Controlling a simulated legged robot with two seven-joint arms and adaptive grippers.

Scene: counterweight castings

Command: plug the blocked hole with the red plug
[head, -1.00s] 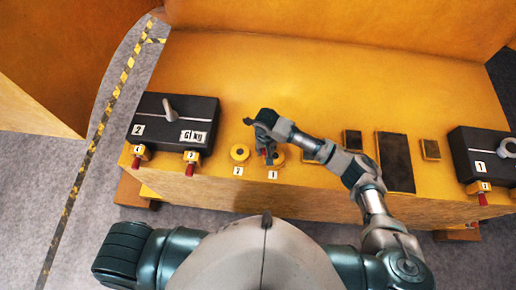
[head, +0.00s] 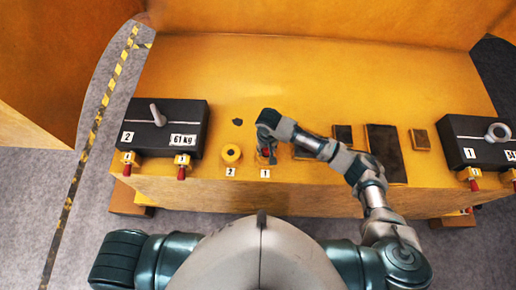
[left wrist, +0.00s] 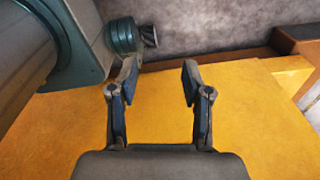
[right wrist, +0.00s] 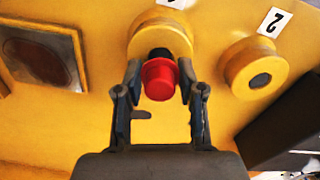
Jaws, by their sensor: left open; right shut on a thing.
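My right gripper (head: 266,150) is shut on the red plug (right wrist: 159,84), at the boss labelled 1. In the right wrist view the plug's red head is between the fingertips, and its dark end overlaps boss 1 (right wrist: 152,36). The plug and fingers hide that boss's hole, and I cannot tell whether the plug is in it. Boss 2 (right wrist: 257,66) stands beside it with a dark grey centre; it also shows in the head view (head: 231,154). My left gripper (left wrist: 158,78) is open and empty in the left wrist view.
A black casting (head: 165,128) marked 2 and 61 kg, with a grey lever, sits left on the yellow bench (head: 310,75). Another black casting (head: 478,145) stands right. Dark panels (head: 386,150) lie right of my gripper. The bench's back is mostly clear.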

